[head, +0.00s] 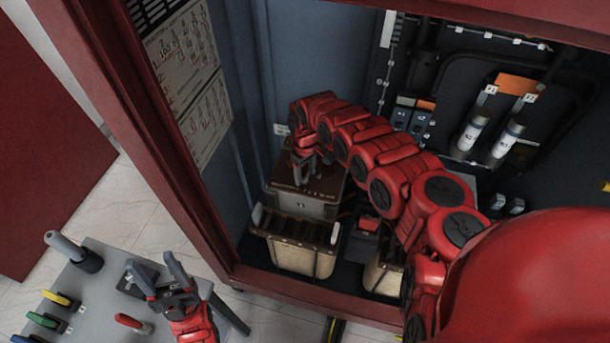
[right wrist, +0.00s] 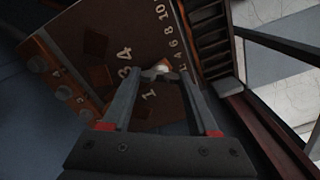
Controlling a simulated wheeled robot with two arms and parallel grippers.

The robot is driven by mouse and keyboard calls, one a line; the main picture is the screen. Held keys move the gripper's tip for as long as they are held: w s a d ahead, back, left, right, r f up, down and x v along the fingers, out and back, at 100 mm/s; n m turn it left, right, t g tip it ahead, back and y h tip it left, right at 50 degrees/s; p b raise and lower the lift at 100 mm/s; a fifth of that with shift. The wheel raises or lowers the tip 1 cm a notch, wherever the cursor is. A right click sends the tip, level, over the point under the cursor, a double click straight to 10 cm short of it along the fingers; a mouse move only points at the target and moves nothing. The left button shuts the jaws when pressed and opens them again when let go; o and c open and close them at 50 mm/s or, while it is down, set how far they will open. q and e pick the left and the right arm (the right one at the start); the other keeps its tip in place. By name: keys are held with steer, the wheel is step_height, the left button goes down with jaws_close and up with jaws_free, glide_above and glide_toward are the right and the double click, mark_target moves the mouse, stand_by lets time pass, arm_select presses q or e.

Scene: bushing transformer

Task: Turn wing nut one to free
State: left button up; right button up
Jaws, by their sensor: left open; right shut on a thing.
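The transformer (head: 325,187) is a box with a dark brown top inside the red cabinet. In the right wrist view its brown plate (right wrist: 120,50) carries white numbers. A small pale wing nut (right wrist: 156,73) shows on this plate between the fingertips. My right gripper (head: 304,178) reaches down onto the transformer's top; it also shows in the right wrist view (right wrist: 160,78), shut on the wing nut. The fingers partly hide the nut, and in the head view it is hidden. My left gripper (head: 158,275) is open and empty above the grey tool table.
The grey table (head: 95,265) holds a grey-handled tool (head: 68,248) and yellow, green, blue and red-handled tools. Tan bins (head: 300,257) stand in front of the transformer. The cabinet's red frame (head: 190,180) borders the opening. Breakers and fuses line the back panel.

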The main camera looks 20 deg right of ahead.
mark_target(305, 175)
steer(key=shift+n+b, duration=0.5)
steer(key=shift+n, duration=1.1)
steer(key=o, duration=1.4)
steer(key=shift+r, duration=0.15)
step_height(305, 175, up, 17)
steer(key=b, duration=0.3)
steer(key=shift+b, duration=0.4)
